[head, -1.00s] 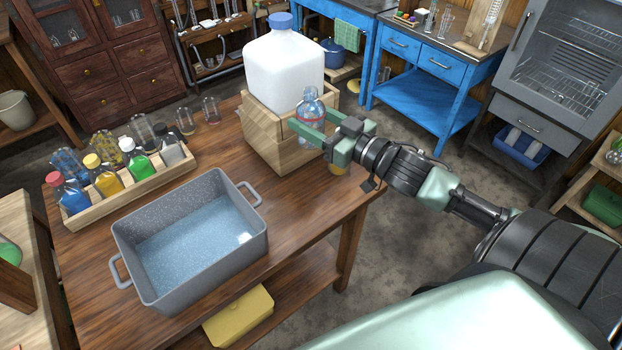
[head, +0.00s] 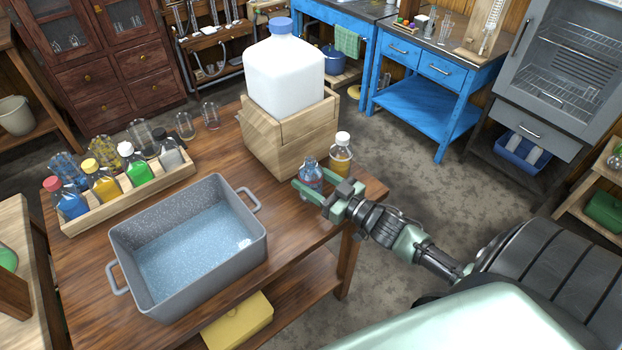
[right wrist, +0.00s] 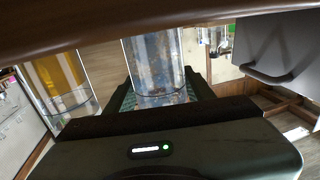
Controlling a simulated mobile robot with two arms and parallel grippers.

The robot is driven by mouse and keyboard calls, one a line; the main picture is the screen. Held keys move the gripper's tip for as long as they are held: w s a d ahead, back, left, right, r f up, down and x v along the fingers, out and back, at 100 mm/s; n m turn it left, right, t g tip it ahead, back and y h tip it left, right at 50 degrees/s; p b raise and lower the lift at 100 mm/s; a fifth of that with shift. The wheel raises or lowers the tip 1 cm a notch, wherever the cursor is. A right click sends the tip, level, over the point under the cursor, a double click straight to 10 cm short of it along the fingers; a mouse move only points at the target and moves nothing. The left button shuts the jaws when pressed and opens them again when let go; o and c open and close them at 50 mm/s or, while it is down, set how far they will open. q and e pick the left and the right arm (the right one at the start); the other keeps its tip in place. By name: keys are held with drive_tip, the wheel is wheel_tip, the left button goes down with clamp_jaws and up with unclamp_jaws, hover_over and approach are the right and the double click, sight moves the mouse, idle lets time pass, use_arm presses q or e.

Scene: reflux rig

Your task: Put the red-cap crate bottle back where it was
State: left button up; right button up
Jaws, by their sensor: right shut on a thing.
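The bottle with the red cap (head: 70,200) and blue liquid stands at the left end of the long wooden crate (head: 130,196). My right gripper (head: 323,193) is shut around a clear bottle (head: 311,175) with bluish contents and a reddish band, near the table's right edge. That bottle is upright and low at the tabletop; I cannot tell whether it touches it. The held bottle also shows between the fingers in the right wrist view (right wrist: 155,65), its top out of frame. My left gripper is not in view.
A white-capped bottle of yellow liquid (head: 341,158) stands close beside the held bottle. Behind is a wooden box (head: 285,140) holding a white jug (head: 285,70). A grey tub of water (head: 190,275) stands to the left. Table between tub and box is clear.

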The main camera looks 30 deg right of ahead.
drive_tip(key=shift+f, duration=0.15)
drive_tip(key=o, duration=1.6)
drive_tip(key=b+v, duration=0.1)
drive_tip(key=v, duration=1.1)
drive_tip(key=shift+r, duration=0.25)
